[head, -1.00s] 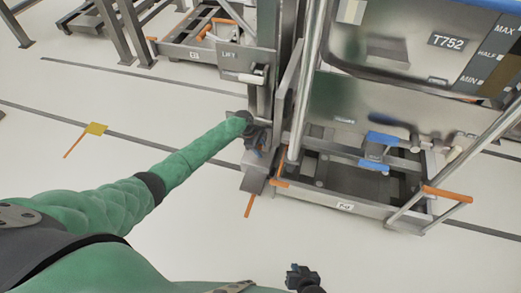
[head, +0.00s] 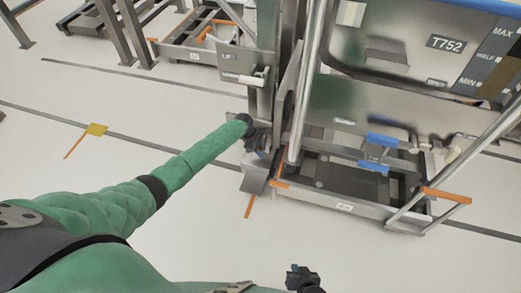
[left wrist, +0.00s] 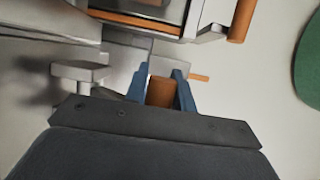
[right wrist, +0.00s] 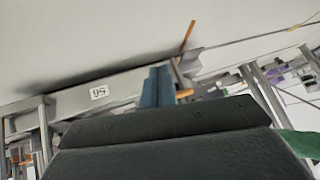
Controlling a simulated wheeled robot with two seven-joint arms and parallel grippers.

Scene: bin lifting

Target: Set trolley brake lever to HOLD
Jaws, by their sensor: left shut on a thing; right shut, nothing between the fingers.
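The trolley (head: 352,209) stands low at right of centre in the head view, a dark tray inside a grey frame. My left gripper (head: 258,140) is at the foot of the grey post, by the trolley's left end. In the left wrist view its blue fingers are shut on an orange block (left wrist: 160,91), seemingly the brake lever's handle. The HOLD mark and the lever's exact position cannot be read. My right gripper (head: 300,276) is low in the head view, apart from the trolley. Its blue fingers (right wrist: 158,86) are shut and empty.
A large grey bin marked T752 (head: 405,58) is above the trolley. A grey post with a LIFT plate (head: 247,65) rises behind my left gripper. A slanted rail with an orange grip (head: 447,195) is at the trolley's right. The floor (head: 200,235) in front is clear.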

